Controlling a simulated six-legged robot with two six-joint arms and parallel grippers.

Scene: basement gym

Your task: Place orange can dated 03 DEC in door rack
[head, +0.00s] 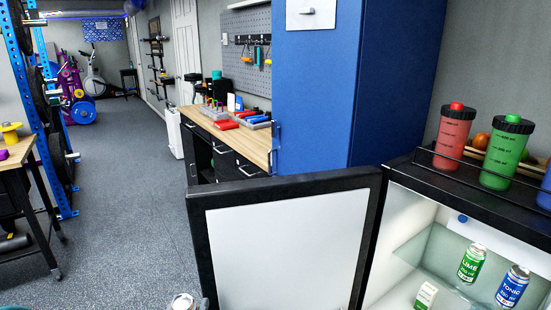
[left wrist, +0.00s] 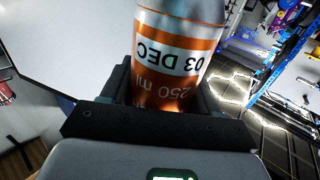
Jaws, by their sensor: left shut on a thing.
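My left gripper (left wrist: 165,100) is shut on the orange can (left wrist: 172,55), which has silver and white bands and shows 03 DEC and 250 ml upside down in the left wrist view. In the head view only the can's silver top (head: 184,301) shows at the bottom edge, in front of the open fridge door (head: 285,245). The door has a white panel and black frame. The door rack is not visible. Inside the fridge stand a green LIME can (head: 472,263) and a blue TONIC can (head: 512,287). My right gripper is not in view.
A tall blue cabinet (head: 325,95) and a workbench (head: 245,140) are behind the door. Floor at left is open.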

